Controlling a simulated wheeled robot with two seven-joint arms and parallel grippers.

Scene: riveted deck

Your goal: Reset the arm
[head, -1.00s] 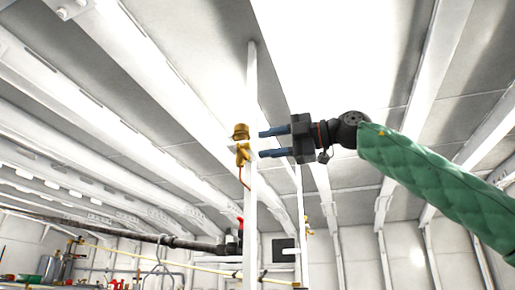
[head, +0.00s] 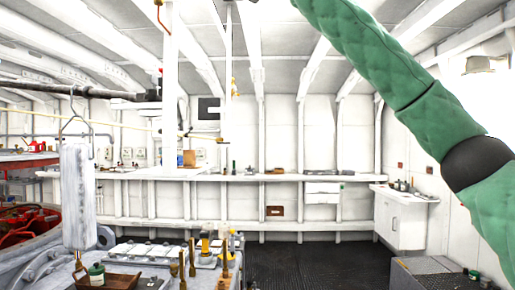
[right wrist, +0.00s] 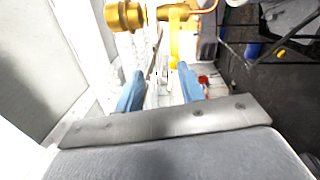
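My right arm (head: 400,72) in its green quilted sleeve runs from the lower right up past the top edge of the head view, so its gripper is out of that view. In the right wrist view my right gripper (right wrist: 160,70) has its two blue fingers apart, with nothing held between them. A brass valve fitting (right wrist: 160,15) lies just beyond the fingertips, at the top of that view. My left arm and left gripper are not in view.
A white post (head: 168,100) stands left of centre. A bench (head: 270,178) runs along the far wall, with a white cabinet (head: 402,220) at right. A workbench with brass fittings (head: 192,258) fills the lower left. Dark floor (head: 300,262) is open at centre.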

